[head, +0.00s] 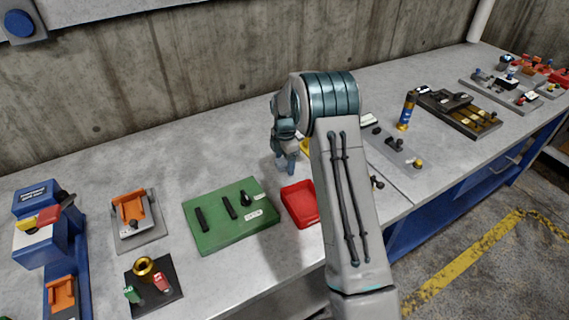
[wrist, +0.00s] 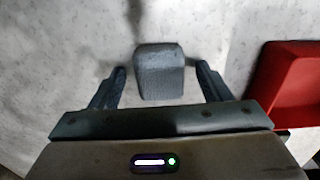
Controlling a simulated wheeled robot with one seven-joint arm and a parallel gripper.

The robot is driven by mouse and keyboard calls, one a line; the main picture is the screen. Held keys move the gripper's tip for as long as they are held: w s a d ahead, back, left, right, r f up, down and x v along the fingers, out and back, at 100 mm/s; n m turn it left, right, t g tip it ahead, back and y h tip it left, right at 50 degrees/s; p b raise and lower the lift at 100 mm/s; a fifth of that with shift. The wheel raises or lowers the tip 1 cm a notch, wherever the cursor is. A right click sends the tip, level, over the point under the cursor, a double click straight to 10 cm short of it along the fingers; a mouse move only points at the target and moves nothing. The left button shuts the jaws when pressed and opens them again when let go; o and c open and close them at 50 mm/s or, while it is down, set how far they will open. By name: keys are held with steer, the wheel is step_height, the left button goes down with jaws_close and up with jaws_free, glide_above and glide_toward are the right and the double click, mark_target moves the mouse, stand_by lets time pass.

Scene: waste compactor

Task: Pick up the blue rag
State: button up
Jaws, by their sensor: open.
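The blue rag (wrist: 160,73) shows in the wrist view as a small blue-grey, rounded, folded block on the grey bench top. My gripper (wrist: 161,82) is open, with one finger on each side of the rag. A gap shows between the rag and each finger. In the head view my gripper (head: 286,160) points down at the bench, left of the red tray. There the rag is hard to tell apart from my fingers.
The red tray (head: 301,204) stands close by; it also shows at the right of the wrist view (wrist: 295,92). A green board (head: 231,215) with black tools lies to the left. A blue and gold can (head: 406,111) stands to the right. A concrete wall (head: 170,75) is behind.

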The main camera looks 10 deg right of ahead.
steer(key=c, duration=1.1)
steer(key=shift+o, duration=0.2)
steer(key=shift+r, duration=0.15)
steer(key=shift+r, duration=0.25)
steer(key=r, duration=0.2)
steer(key=d+r+b, duration=0.1)
steer(key=shift+s+r, duration=0.1)
steer(key=shift+r, duration=0.25)
steer(key=s+d+r+b, duration=0.2)
steer(key=d+r, duration=0.4)
steer(key=d, duration=0.4)
steer(key=shift+s+r, duration=0.25)
steer(key=shift+s, duration=0.55)
steer(key=shift+o, duration=0.9)
steer(key=shift+c, duration=0.4)
